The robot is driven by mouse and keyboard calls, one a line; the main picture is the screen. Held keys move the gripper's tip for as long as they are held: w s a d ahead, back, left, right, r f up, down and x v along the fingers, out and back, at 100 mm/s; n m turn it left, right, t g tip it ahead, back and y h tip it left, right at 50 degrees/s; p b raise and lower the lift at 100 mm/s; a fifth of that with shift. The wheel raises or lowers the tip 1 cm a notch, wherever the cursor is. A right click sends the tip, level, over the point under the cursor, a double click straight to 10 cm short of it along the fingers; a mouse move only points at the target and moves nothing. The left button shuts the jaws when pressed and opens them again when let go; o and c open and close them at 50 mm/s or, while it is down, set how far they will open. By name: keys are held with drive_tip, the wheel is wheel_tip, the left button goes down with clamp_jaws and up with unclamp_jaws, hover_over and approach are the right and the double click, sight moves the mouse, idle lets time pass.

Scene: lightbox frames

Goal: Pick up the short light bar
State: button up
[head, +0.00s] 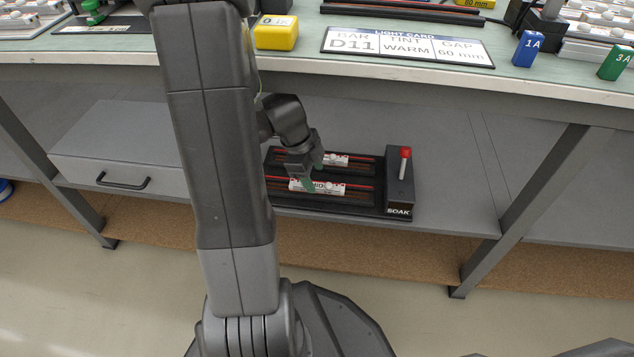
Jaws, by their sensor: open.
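A black rack marked SOAK (399,212) stands on the lower shelf under the bench. Two bars with white labelled middles lie in its rows, a front one (328,187) and a rear one (337,160). My arm hides their left parts, so I cannot tell which is the short light bar. My gripper (308,184) is open and points down over the front bar, at the left of its white label. I cannot tell whether its fingers are around the bar or still above it.
A red-topped lever (404,163) rises at the rack's right end. The bench edge (430,82) overhangs the shelf. A drawer (120,180) is at left, and a slanted leg (525,205) at right. The shelf (450,190) right of the rack is clear.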

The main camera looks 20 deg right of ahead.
sight(317, 187)
drive_tip(key=shift+x, duration=1.45)
drive_tip(key=shift+a, duration=0.15)
drive_tip(key=c, duration=1.2)
drive_tip(key=shift+o, duration=0.2)
